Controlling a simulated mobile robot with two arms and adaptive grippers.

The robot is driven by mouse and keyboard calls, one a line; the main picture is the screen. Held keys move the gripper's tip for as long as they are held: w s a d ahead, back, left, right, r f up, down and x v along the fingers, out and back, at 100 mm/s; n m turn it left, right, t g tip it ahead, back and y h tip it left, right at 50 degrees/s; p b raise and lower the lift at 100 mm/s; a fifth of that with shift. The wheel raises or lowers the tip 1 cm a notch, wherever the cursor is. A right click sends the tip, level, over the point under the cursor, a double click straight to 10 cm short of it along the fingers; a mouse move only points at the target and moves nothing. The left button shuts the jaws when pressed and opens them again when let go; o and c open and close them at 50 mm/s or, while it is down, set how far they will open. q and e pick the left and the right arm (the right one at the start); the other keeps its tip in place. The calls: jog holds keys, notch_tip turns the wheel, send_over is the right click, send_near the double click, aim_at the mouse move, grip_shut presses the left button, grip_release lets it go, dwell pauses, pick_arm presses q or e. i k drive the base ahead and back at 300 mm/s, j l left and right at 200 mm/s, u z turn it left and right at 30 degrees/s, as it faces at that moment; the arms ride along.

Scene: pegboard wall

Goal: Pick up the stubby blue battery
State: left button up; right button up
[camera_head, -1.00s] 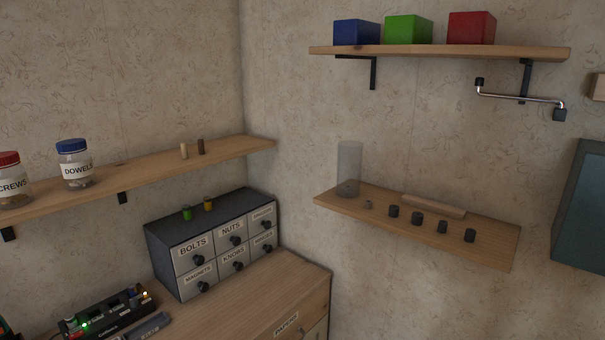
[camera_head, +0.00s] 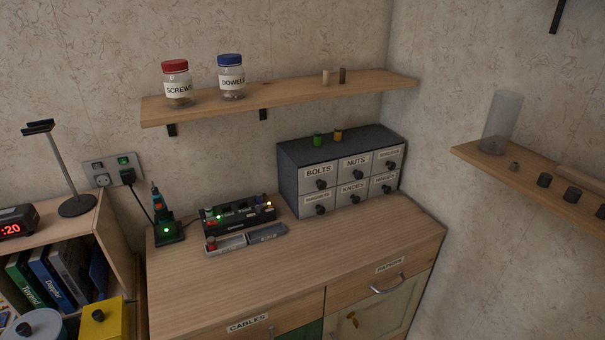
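I cannot make out a stubby blue battery for certain. A black charger (camera_head: 238,219) with green and yellow lights sits on the wooden cabinet top, and the small items in its slots are too small to identify. A grey open case (camera_head: 232,246) lies in front of it, with a small red-topped item (camera_head: 211,242) at its left end. A small green cylinder (camera_head: 317,140) and an orange-yellow cylinder (camera_head: 338,136) stand on the dark drawer unit. Neither of my grippers is in view.
The drawer unit (camera_head: 340,175) stands at the cabinet's back right. A wall shelf (camera_head: 290,96) above holds a screws jar (camera_head: 177,84) and a dowels jar (camera_head: 231,78). A screwdriver-like tool (camera_head: 166,229) stands left of the charger. The front of the cabinet top (camera_head: 300,262) is clear.

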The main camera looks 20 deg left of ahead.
aim_at(260, 198)
jog(key=u, duration=1.35)
